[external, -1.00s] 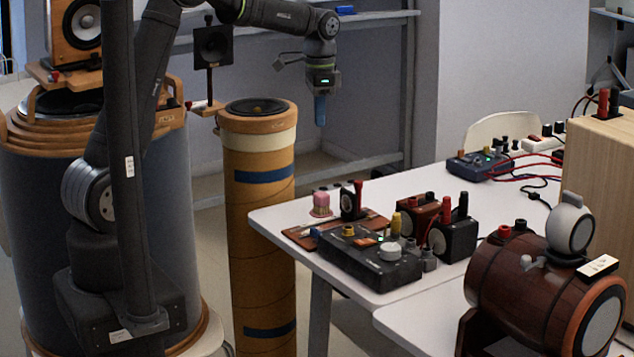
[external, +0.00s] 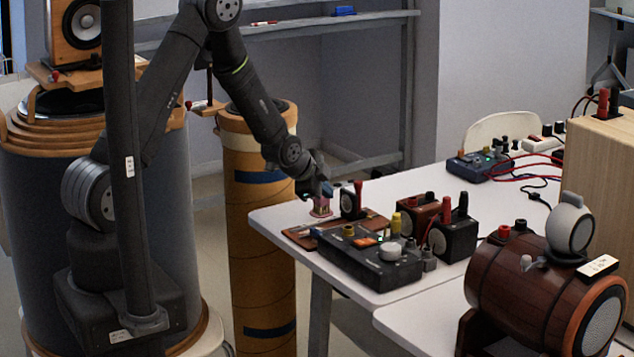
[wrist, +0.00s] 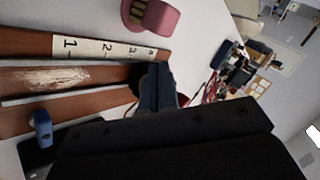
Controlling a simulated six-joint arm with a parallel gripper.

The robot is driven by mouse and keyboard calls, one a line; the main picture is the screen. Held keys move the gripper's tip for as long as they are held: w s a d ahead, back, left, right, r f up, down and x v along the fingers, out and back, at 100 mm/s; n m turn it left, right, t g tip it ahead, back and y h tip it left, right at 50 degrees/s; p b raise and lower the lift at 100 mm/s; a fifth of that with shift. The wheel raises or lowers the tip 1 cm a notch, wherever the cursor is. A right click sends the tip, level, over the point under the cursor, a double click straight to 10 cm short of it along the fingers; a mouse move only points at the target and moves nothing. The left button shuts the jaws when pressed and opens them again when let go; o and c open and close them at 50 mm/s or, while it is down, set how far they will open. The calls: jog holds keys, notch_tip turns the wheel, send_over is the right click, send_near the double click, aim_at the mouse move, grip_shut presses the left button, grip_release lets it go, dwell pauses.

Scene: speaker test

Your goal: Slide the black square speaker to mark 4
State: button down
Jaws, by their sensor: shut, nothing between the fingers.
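The small black square speaker (external: 350,203) stands upright on a wooden board (external: 372,222) near the far left edge of the white table. My gripper (external: 327,188) is shut and empty, its blue fingertips just left of the speaker and above a pink object (external: 320,207). In the wrist view, the fingers (wrist: 158,88) point at the board beside a dark shape (wrist: 136,77), probably the speaker, mostly hidden. A pale strip (wrist: 95,48) on the board carries numbers 1, 2, 3 and a blurred last mark. I cannot tell whether fingers and speaker touch.
A black box with knobs (external: 362,262) stands in front of the board. Another black speaker (external: 452,238) with a red and a black plug stands to the right. A blue peg (wrist: 41,131) shows by the board. Free white table lies behind the speaker.

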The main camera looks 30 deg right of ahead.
aim_at(356, 185)
jog(key=shift+s+a+f+m+h, duration=0.2)
jog(key=shift+a+f+m+h, duration=0.1)
jog(key=shift+a+f+h, duration=0.15)
jog(key=s+a+m+h, duration=0.2)
jog(key=a+h, duration=0.1)
jog(key=shift+s+a+f+m+h, duration=0.15)
jog(key=shift+s+f+m+h, duration=0.1)
jog(key=shift+f+m, duration=0.15)
jog(key=s+a+r+m+h, duration=0.1)
jog(key=a, duration=0.1)
jog(key=s+a+r+m+h, duration=0.1)
jog(key=a, duration=0.1)
jog(key=s+a+m+h, duration=0.1)
jog(key=a, duration=0.1)
jog(key=shift+s+r+h, duration=0.2)
jog(key=shift+r+h, duration=0.2)
jog(key=shift+s+a+r, duration=0.1)
jog(key=shift+a+r, duration=0.1)
jog(key=shift+r, duration=0.05)
jog(key=d, duration=0.4)
jog(key=w+d, duration=0.1)
jog(key=d, duration=0.3)
jog(key=w+d, duration=0.1)
jog(key=d, duration=0.4)
jog(key=shift+d+f, duration=0.1)
jog(key=shift+f, duration=0.15)
jog(key=shift+d, duration=0.2)
